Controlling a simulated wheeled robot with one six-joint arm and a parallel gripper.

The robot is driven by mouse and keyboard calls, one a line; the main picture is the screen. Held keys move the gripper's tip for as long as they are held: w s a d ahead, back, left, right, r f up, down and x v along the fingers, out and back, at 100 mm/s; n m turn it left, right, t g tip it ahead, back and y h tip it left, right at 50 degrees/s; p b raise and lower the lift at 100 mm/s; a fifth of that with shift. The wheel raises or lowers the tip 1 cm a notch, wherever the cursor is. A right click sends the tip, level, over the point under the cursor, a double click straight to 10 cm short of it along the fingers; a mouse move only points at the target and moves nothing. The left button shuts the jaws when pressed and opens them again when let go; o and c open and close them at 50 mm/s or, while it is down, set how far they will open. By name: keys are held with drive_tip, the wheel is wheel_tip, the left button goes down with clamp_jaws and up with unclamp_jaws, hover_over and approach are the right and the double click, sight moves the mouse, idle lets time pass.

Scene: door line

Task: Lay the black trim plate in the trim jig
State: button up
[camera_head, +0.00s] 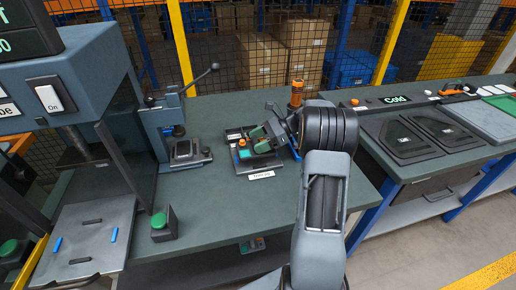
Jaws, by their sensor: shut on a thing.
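The trim jig (262,167) is a low dark fixture with a white label in front. It sits on the green-grey bench, right of the small press. My gripper (258,141) reaches in from the right, low over the jig, and is shut. The jaws and wrist hide most of what it holds. I cannot make out the outline of the black trim plate there, nor whether it touches the jig. Small orange and teal parts show at the jig beside the jaws.
A lever press (185,140) stands left of the jig. A larger machine (75,75) with a green button box (163,224) is at far left. An orange-topped tool (296,92) stands behind my wrist. Bare bench lies in front of the jig.

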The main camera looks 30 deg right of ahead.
drive_tip(key=shift+w+f, duration=0.15)
drive_tip(key=shift+f, duration=0.1)
drive_tip(key=shift+w+f, duration=0.1)
drive_tip(key=shift+f, duration=1.45)
drive_tip(key=shift+d+f, duration=0.1)
drive_tip(key=shift+f, duration=0.1)
drive_tip(key=o, duration=1)
drive_tip(key=shift+c, duration=0.2)
